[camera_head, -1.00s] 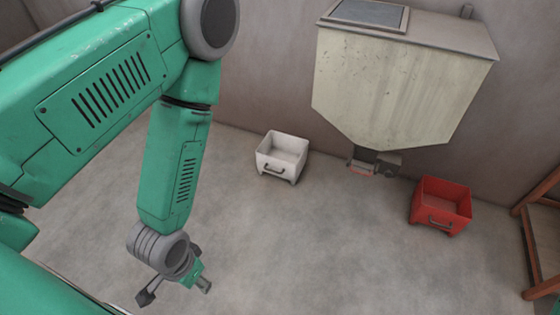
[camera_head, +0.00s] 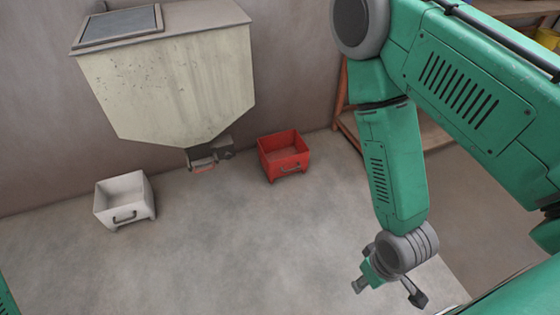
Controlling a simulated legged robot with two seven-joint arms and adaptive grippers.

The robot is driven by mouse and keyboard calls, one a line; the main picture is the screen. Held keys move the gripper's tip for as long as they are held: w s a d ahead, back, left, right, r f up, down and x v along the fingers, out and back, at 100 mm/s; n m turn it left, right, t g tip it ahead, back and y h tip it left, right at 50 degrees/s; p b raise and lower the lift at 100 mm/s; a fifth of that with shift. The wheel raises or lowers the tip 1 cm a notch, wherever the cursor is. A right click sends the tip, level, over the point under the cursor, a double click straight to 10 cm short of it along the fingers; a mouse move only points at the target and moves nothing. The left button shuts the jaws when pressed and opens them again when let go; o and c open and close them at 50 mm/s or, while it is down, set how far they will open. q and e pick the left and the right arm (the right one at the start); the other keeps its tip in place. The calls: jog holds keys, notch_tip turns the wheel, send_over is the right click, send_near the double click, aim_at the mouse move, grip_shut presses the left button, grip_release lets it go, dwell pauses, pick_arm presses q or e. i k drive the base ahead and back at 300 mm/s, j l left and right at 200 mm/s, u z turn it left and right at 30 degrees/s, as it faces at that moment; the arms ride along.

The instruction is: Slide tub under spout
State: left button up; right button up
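A white tub (camera_head: 124,214) with a dark front handle stands on the floor at the left. A red tub (camera_head: 285,161) with a handle stands on the floor right of the spout. The spout (camera_head: 208,160) hangs under a cream hopper (camera_head: 170,85), between the two tubs; neither tub is directly beneath it. My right gripper (camera_head: 388,290) hangs at the lower right, its fingers spread and empty, well apart from both tubs. My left gripper is out of view; only a sliver of green shows at the left edge.
The grey concrete floor (camera_head: 230,250) in front of the tubs and spout is clear. A wooden shelf (camera_head: 345,115) stands at the right, partly behind my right arm, with a yellow item (camera_head: 548,38) on it. A wall runs behind the hopper.

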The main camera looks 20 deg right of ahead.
aim_at(285, 153)
jog(key=i+l+u, duration=0.25)
jog(key=i+l, duration=0.2)
jog(key=l, duration=0.25)
jog(key=i+l+u, duration=0.15)
jog(key=l, duration=0.25)
jog(key=i+l+u, duration=0.15)
jog(key=i+l, duration=0.15)
jog(key=i+l+u, duration=0.1)
jog(key=l, duration=0.45)
jog(key=i+l+u, duration=0.15)
jog(key=l, duration=0.3)
jog(key=i+l+u, duration=0.1)
jog(key=l, duration=0.35)
jog(key=i+l+u, duration=0.15)
jog(key=l, duration=0.3)
jog(key=i, duration=0.05)
